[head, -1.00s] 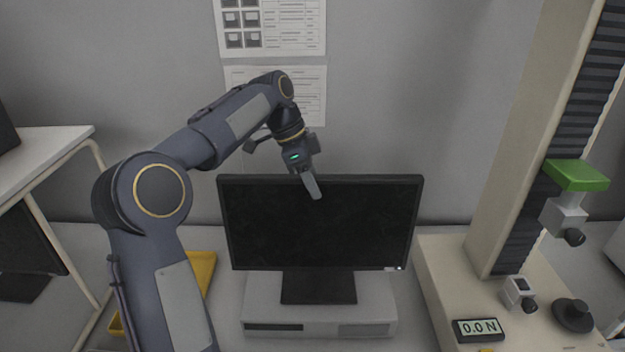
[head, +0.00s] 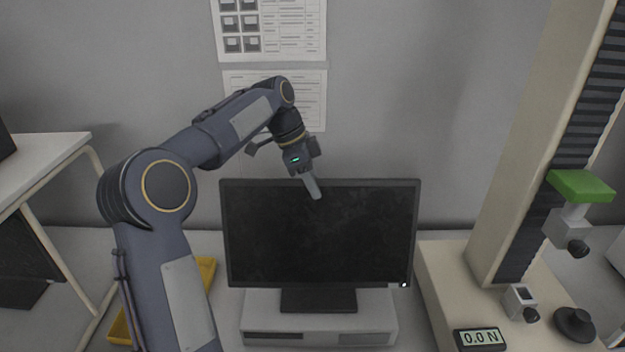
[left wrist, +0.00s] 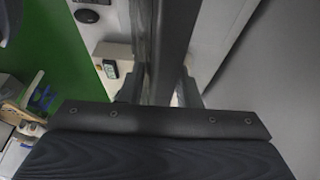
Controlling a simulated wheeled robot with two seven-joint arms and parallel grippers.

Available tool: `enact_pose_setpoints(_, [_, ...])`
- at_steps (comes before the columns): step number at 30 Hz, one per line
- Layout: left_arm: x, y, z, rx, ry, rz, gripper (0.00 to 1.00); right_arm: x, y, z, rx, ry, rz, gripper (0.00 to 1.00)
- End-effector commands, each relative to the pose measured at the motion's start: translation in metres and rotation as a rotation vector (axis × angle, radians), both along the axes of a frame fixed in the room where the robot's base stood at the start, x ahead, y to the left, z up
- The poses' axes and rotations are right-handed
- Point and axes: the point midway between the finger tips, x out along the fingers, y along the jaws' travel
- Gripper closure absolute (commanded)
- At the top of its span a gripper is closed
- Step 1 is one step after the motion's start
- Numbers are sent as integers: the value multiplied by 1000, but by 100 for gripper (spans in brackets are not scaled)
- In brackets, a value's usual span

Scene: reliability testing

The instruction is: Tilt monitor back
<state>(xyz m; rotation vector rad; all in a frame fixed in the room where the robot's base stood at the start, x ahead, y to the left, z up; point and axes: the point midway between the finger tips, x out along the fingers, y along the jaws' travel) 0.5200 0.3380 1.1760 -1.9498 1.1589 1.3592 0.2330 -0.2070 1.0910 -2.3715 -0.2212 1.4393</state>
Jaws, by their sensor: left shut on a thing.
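The black monitor (head: 320,240) stands on its dark foot (head: 318,300) on a light grey box, its dark screen facing me and leaning back somewhat. My left gripper (head: 312,187) is at the middle of the monitor's top edge, coming down from above. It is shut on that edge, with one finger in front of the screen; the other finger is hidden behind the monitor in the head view. In the left wrist view the monitor (left wrist: 173,45) is a dark upright strip between the two fingers (left wrist: 160,92). My right gripper is not in view.
The light grey box (head: 375,320) bears the monitor. At right stands a test column with a green-topped fixture (head: 580,186) and a "0.0 N" display (head: 480,338). A yellow tray (head: 206,273) lies at left, partly behind my arm. A white table (head: 45,165) stands far left.

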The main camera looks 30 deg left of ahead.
Motion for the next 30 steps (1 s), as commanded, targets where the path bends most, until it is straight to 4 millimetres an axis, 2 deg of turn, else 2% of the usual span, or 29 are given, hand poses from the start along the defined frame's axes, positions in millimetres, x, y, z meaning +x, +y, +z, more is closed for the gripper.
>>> enact_pose_setpoints(5, [3,4,-5,7,-5,6,100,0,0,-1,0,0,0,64])
enact_pose_setpoints(6, [2,3,-5,7,-4,7,66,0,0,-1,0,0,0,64])
enact_pose_setpoints(9, [2,3,-5,6,-2,6,56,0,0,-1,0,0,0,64])
enact_pose_setpoints(19, [2,4,2,4,-5,6,56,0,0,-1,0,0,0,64])
enact_pose_setpoints(30, [-6,27,56,4,-3,7,56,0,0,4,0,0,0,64])
